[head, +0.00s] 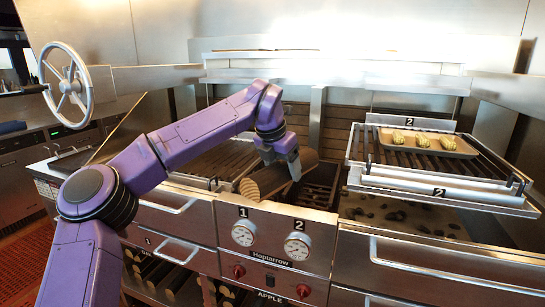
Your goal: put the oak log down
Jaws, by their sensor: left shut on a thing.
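My left gripper (292,165) is shut on the oak log (265,183), a brown cylinder with a pale cut end facing front left. The log lies tilted over the open part of the grill, behind the panel with gauges 1 and 2. The gripper grips it near its middle from above, and hides part of it. I cannot tell whether the log touches the bars or the grill edge below. My right gripper is not in view.
A slotted dark rack (318,190) lies right of the log. A raised grate (440,170) on the right bears a tray (456,147) with several corn-like pieces. Dark coals (395,215) lie below it. A handwheel (68,85) stands at the left. Several logs (175,280) sit on the shelf below.

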